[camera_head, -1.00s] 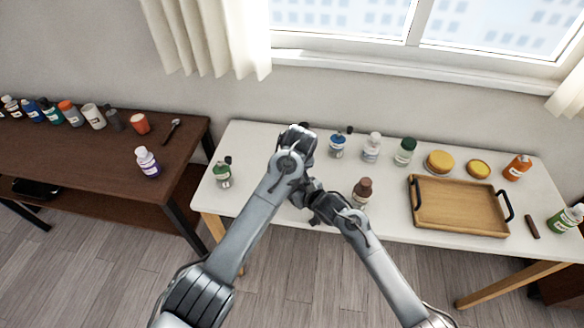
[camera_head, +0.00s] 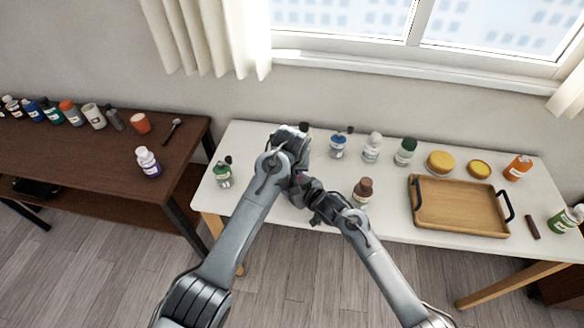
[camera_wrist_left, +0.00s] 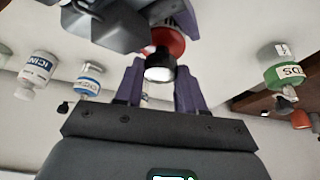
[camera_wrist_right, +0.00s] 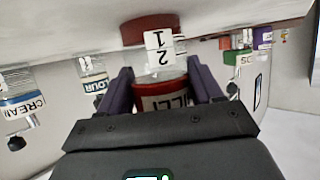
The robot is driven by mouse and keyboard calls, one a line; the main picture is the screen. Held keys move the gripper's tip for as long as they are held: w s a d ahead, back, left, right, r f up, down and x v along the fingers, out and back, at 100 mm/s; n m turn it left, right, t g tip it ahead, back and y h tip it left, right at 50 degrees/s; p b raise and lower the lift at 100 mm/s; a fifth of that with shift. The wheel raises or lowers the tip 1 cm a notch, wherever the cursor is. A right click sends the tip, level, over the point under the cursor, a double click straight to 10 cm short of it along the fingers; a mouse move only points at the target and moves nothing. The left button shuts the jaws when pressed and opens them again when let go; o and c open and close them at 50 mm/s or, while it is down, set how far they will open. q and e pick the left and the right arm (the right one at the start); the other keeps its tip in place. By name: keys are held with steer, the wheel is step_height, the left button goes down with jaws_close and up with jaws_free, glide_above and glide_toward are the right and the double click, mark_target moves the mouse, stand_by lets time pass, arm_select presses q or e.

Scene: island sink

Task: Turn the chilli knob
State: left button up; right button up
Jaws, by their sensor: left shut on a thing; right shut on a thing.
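The chilli jar (camera_wrist_right: 162,97) shows in the right wrist view as clear glass with a red label, part of its name and a small tag with numbers. My right gripper (camera_wrist_right: 160,68) is shut on its body. In the left wrist view a red part of the jar (camera_wrist_left: 167,40) shows beyond its dark knob (camera_wrist_left: 160,68), which has a pale end. My left gripper (camera_wrist_left: 159,72) has its purple fingers on both sides of this knob and is shut on it. In the head view both hands meet over the white table's left part and hide most of the jar.
The white table (camera_head: 385,222) also carries a green jar (camera_head: 223,175), a brown-capped bottle (camera_head: 363,192), a blue-labelled jar (camera_head: 338,147) and a wooden tray (camera_head: 459,207). A dark brown table (camera_head: 85,160) with several bottles stands at the left.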

arm_select(q)
steer(key=o, duration=1.1)
steer(key=v, duration=1.2)
